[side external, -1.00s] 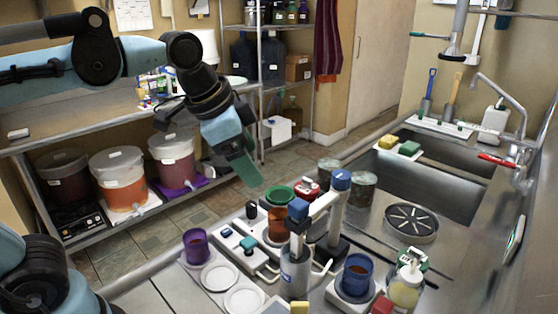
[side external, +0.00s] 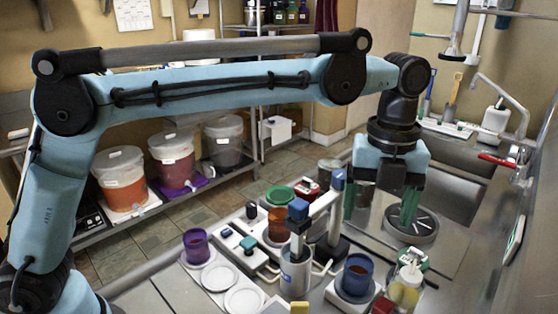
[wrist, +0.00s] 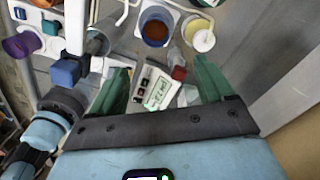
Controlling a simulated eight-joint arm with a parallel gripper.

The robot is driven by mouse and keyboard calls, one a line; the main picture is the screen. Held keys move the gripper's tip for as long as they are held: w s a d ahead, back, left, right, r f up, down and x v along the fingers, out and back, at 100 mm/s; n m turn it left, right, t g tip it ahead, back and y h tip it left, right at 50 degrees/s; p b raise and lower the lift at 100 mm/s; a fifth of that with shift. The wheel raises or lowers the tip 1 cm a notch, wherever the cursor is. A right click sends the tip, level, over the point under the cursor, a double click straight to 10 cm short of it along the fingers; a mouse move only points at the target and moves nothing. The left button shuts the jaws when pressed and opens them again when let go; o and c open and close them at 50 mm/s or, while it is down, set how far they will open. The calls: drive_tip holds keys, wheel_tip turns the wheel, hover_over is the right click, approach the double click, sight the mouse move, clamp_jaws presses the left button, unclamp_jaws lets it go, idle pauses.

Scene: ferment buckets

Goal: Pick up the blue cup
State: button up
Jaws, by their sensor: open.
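The blue cup (side external: 357,274) stands upright on a small pale scale-like base at the front right of the bench in the side view. It holds a reddish-brown content, seen from above in the wrist view (wrist: 155,28). My gripper (side external: 378,212) is open and empty, its two green fingers pointing down, above and behind the cup in the side view. In the wrist view the fingertips (wrist: 162,75) are spread apart, and the cup lies beyond them near the top edge. Nothing is between the fingers at their height.
A soap-like bottle (side external: 406,285) stands close to the right of the cup. A post with blue caps (side external: 298,210) rises to its left. A purple cup (side external: 196,246) and white plates (side external: 220,277) are further left. A round drain plate (side external: 411,224) lies behind.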

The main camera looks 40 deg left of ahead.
approach(358, 271)
drive_tip(key=shift+s+d+f, duration=0.4)
drive_tip(key=shift+s+f, duration=0.2)
drive_tip(key=shift+s+d+f, duration=0.4)
drive_tip(key=shift+s+f, duration=0.15)
drive_tip(key=shift+w+a+f, duration=0.1)
drive_tip(key=shift+a+f, duration=0.1)
drive_tip(key=shift+f, duration=1.15)
drive_tip(key=shift+w+a+f, duration=0.1)
drive_tip(key=shift+a+f, duration=0.1)
drive_tip(key=shift+f, duration=1.15)
drive_tip(key=c, duration=1.1)
